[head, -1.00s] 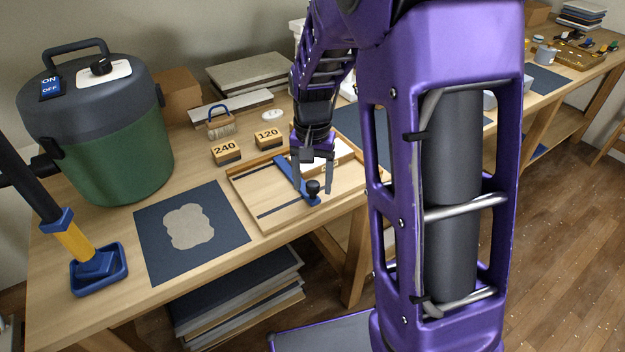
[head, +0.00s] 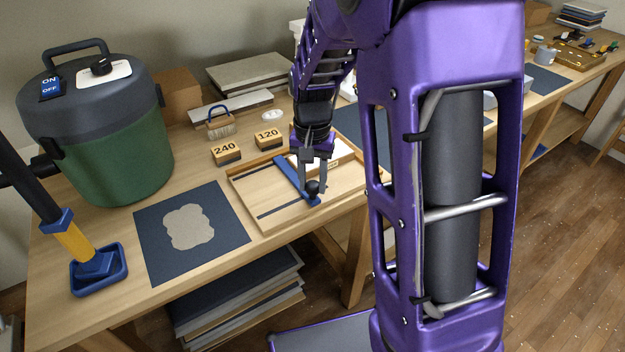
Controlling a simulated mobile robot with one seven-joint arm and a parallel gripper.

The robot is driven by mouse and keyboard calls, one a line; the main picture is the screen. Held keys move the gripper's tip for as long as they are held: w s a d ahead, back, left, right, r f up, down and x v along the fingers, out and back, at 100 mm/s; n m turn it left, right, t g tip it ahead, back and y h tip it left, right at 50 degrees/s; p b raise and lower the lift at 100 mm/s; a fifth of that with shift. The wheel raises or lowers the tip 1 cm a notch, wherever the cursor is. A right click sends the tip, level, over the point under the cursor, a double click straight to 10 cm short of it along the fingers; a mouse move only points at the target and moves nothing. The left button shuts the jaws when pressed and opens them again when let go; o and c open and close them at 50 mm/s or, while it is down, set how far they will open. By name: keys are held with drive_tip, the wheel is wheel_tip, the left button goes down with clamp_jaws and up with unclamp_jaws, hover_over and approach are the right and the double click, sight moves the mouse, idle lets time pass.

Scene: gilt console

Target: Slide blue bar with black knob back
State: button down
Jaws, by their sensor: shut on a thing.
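The blue bar (head: 287,172) lies across a shallow wooden tray (head: 277,224) on the workbench, running from the tray's back edge to its front. Its black knob (head: 312,188) stands near the bar's front end.
Wooden blocks marked 240 (head: 226,154) and 120 (head: 269,138) sit behind the tray.

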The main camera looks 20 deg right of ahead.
idle(0.7)
drive_tip(key=s+a, duration=0.1)
drive_tip(key=a, duration=0.2)
drive_tip(key=s+a+p, duration=0.1)
drive_tip(key=a, duration=0.3)
drive_tip(key=s+a, duration=0.1)
drive_tip(key=a, duration=0.3)
drive_tip(key=shift+s, duration=0.2)
drive_tip(key=c, duration=0.5)
unclamp_jaws()
drive_tip(key=shift+d+r+p, duration=0.1)
drive_tip(key=shift+r+p, duration=0.3)
drive_tip(key=shift+r, duration=0.15)
wheel_tip(320, 180, up, 16)
drive_tip(key=p, duration=0.2)
drive_tip(key=shift+r, duration=0.2)
